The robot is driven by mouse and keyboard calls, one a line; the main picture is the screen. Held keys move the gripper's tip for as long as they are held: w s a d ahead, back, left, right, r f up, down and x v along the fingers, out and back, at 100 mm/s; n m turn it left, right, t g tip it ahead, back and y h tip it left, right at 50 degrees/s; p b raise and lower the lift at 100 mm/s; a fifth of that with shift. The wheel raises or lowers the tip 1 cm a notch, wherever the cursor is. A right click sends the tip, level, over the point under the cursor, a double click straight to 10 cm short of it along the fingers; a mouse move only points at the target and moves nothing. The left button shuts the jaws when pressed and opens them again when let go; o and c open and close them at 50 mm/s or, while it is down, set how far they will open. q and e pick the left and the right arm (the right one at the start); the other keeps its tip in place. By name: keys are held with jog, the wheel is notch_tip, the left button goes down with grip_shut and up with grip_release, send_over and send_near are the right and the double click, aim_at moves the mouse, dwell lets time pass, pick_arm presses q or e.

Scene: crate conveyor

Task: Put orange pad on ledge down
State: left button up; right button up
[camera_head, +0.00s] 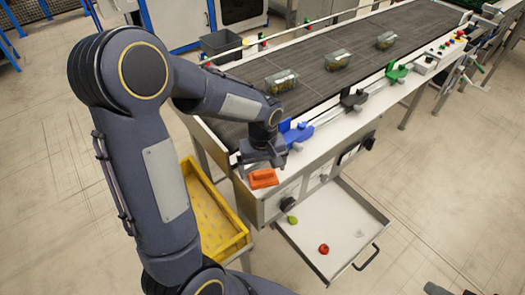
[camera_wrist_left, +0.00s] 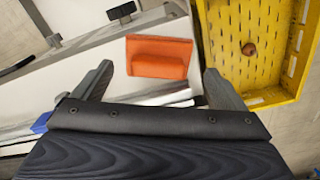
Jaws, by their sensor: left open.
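The orange pad (camera_head: 263,178) lies on the pale ledge (camera_head: 244,196) at the near end of the conveyor. In the left wrist view the orange pad (camera_wrist_left: 159,57) shows just beyond and between my fingertips. My left gripper (camera_head: 268,160) is open and empty, close to the pad in the head view. In the left wrist view my left gripper's two fingers (camera_wrist_left: 156,78) stand apart on either side of the pad's near edge. I cannot tell whether they touch it.
A yellow crate (camera_head: 245,240) stands below, beside the conveyor end. An open drawer (camera_head: 348,217) holds a red item (camera_head: 324,249) and a green item (camera_head: 292,220). Blue (camera_head: 297,136), black (camera_head: 354,98) and green (camera_head: 397,72) fixtures line the conveyor edge. Several clear containers (camera_head: 281,80) sit on the belt.

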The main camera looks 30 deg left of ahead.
aim_at(263, 172)
pick_arm(q)
notch_tip(263, 172, up, 8)
jog(key=r, duration=0.1)
jog(key=s+d+r+m+t+h, duration=0.1)
jog(key=s+d+m+t+h, duration=0.1)
jog(key=s, duration=0.6)
jog(key=s+d+r+m+t+h, duration=0.1)
jog(key=s+d+r+m+t, duration=0.1)
jog(key=s+m, duration=0.3)
jog(key=s+t, duration=0.1)
jog(key=s, duration=0.3)
jog(key=shift+t+h, duration=0.3)
jog(key=shift+h, duration=0.1)
